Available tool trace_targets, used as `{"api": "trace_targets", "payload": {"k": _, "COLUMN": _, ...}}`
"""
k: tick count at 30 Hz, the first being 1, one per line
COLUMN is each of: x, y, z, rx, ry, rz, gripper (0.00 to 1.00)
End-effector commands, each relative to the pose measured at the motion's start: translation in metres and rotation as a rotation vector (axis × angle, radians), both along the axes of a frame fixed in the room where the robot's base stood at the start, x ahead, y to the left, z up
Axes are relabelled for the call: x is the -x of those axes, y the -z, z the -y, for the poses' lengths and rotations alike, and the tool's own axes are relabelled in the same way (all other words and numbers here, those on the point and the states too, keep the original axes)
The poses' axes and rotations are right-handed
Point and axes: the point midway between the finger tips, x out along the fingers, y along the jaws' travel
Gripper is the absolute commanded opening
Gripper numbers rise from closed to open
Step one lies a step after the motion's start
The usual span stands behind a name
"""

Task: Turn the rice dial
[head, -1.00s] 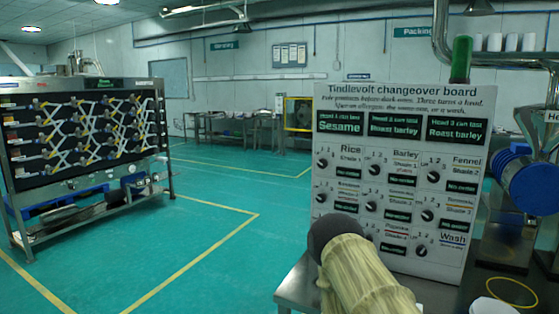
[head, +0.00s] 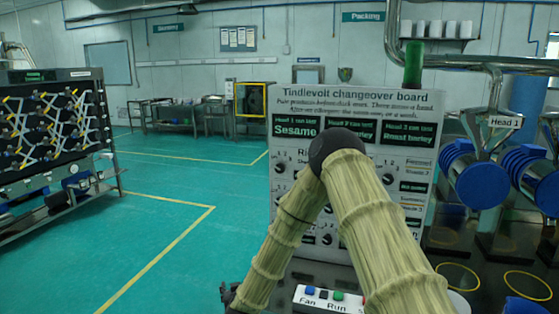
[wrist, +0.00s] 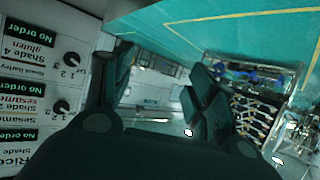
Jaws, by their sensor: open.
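The white changeover board (head: 357,101) stands right of centre in the head view. The rice dial (head: 281,168) is a small black knob in its upper left, beside the partly covered Rice label. My arm crosses the board's middle and hides several dials and labels. My gripper (head: 230,292) is small and dark at the bottom, left of the board and below the dial. In the wrist view, my gripper (wrist: 160,95) has its fingers wide apart with nothing between them. The board (wrist: 50,15) fills the left side there; the Rice label is at lower left, its dial not visible.
A button box (head: 333,298) marked Fan and Run sits below the board, close to my arm. Blue-ended machines (head: 478,180) stand on the right. A dark rack (head: 50,140) stands on the left. Open green floor lies between the rack and the board.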

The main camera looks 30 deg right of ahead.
Motion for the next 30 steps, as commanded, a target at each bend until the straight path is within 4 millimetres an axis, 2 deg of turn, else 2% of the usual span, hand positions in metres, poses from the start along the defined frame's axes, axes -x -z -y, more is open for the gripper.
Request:
{"api": "trace_targets", "payload": {"k": 1, "x": -0.025, "y": -0.049, "z": 0.022, "rx": 0.021, "ry": 0.056, "rz": 0.069, "gripper": 0.57}}
{"api": "trace_targets", "payload": {"k": 3, "x": -0.051, "y": -0.102, "z": 0.052, "rx": 0.057, "ry": 0.132, "rz": 0.149, "gripper": 0.57}}
{"api": "trace_targets", "payload": {"k": 5, "x": -0.068, "y": -0.147, "z": 0.078, "rx": 0.085, "ry": 0.199, "rz": 0.210, "gripper": 0.57}}
{"api": "trace_targets", "payload": {"k": 6, "x": -0.077, "y": -0.175, "z": 0.096, "rx": 0.103, "ry": 0.244, "rz": 0.245, "gripper": 0.57}}
{"api": "trace_targets", "payload": {"k": 9, "x": -0.091, "y": -0.237, "z": 0.136, "rx": 0.139, "ry": 0.351, "rz": 0.312, "gripper": 0.57}}
{"api": "trace_targets", "payload": {"k": 12, "x": -0.096, "y": -0.282, "z": 0.167, "rx": 0.164, "ry": 0.436, "rz": 0.354, "gripper": 0.57}}
{"api": "trace_targets", "payload": {"k": 15, "x": -0.096, "y": -0.309, "z": 0.188, "rx": 0.179, "ry": 0.493, "rz": 0.377, "gripper": 0.57}}
{"api": "trace_targets", "payload": {"k": 18, "x": -0.097, "y": -0.323, "z": 0.199, "rx": 0.186, "ry": 0.522, "rz": 0.388, "gripper": 0.57}}
{"api": "trace_targets", "payload": {"k": 23, "x": -0.104, "y": -0.326, "z": 0.210, "rx": 0.188, "ry": 0.530, "rz": 0.389, "gripper": 0.57}}
{"api": "trace_targets", "payload": {"k": 30, "x": -0.127, "y": -0.327, "z": 0.238, "rx": 0.188, "ry": 0.530, "rz": 0.389, "gripper": 0.57}}
